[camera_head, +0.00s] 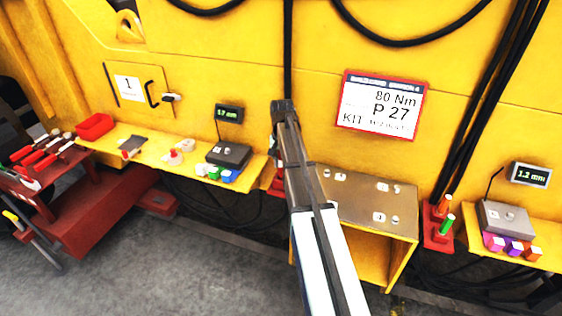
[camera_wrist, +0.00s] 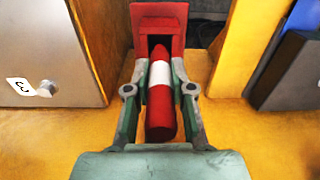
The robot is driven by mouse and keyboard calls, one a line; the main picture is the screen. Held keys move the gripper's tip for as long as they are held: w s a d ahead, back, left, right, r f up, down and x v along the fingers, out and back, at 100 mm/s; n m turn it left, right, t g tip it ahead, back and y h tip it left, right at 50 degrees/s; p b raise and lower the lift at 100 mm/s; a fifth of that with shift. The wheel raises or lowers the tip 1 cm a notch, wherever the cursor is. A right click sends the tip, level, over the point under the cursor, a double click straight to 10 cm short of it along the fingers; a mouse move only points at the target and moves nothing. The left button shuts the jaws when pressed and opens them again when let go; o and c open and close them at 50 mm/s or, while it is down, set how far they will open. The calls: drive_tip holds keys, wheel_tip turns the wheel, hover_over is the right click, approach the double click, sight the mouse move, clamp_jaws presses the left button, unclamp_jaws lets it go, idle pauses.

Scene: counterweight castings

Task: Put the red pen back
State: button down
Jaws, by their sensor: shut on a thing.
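The red pen (camera_wrist: 160,118) has a white band and lies between the two fingers of my gripper (camera_wrist: 160,72) in the wrist view. My gripper is shut on it. The pen's far end overlaps the dark opening of a red holder (camera_wrist: 158,18). I cannot tell whether the pen is inside the opening or just in front of it. In the head view, part of this red holder (camera_head: 277,184) shows beside my arm, left of the grey-topped bench. There my arm hides the pen and the gripper's fingers.
A grey-topped bench (camera_head: 355,200) stands close to the holder. Its grey face (camera_wrist: 45,45) carries a "3" label and a knob. A dark device (camera_head: 229,155) sits on the left shelf. Another red holder (camera_head: 438,238) with orange and green pens stands at right.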

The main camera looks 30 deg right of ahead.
drive_tip(key=shift+f, duration=0.25)
drive_tip(key=shift+f, duration=0.35)
drive_tip(key=shift+f+b, duration=0.6)
drive_tip(key=shift+f, duration=1.05)
idle(0.5)
drive_tip(key=c, duration=0.9)
unclamp_jaws()
wheel_tip(320, 180, up, 12)
drive_tip(key=shift+f, duration=0.25)
wheel_tip(320, 180, up, 8)
drive_tip(key=f+p, duration=0.1)
drive_tip(key=p, duration=0.4)
hover_over(281, 173)
drive_tip(key=shift+w+d+r, duration=0.25)
drive_tip(key=shift+w+d, duration=0.05)
drive_tip(key=shift+w, duration=0.1)
